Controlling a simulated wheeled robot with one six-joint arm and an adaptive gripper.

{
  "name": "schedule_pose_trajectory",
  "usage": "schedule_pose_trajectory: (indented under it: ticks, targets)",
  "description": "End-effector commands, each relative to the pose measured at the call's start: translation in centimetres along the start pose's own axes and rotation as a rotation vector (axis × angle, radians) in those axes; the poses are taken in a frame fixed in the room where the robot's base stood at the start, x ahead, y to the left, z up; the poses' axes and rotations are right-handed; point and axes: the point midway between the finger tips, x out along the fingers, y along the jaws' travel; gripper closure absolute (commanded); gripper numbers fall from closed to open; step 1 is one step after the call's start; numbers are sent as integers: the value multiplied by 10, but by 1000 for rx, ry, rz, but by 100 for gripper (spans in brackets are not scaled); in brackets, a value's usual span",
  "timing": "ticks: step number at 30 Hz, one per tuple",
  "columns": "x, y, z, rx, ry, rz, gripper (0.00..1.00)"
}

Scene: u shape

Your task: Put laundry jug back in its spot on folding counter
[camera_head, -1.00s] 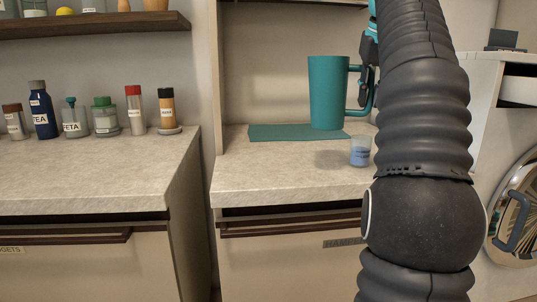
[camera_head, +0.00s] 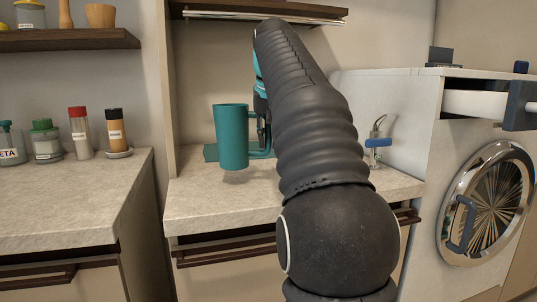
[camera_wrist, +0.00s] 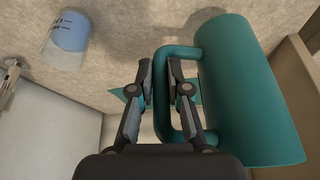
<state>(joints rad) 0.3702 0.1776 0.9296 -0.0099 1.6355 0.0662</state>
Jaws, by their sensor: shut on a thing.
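The teal laundry jug (camera_head: 231,137) is upright in the head view, with a shadow on the folding counter (camera_head: 200,205) just below it, so it seems held slightly above the surface. A teal mat (camera_head: 210,153) lies on the counter behind the jug, mostly hidden by it. My gripper (camera_head: 263,140) is at the jug's right side, partly hidden by my arm. In the wrist view my gripper (camera_wrist: 163,75) is shut on the handle of the jug (camera_wrist: 245,85). A corner of the mat (camera_wrist: 120,95) shows behind the fingers.
A clear cup with a blue part (camera_wrist: 68,38) stands on the counter; my arm hides it in the head view. A tap with a blue handle (camera_head: 378,143) is at the right. A shelf (camera_head: 265,14) hangs above. Bottles line the left counter (camera_head: 75,195).

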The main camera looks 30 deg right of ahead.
Motion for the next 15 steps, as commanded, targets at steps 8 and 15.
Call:
schedule_pose_trajectory:
  ticks: [8, 15]
  targets:
    - [29, 0, 13, 0, 0, 0, 100]
    - [37, 0, 16, 0, 2, 0, 100]
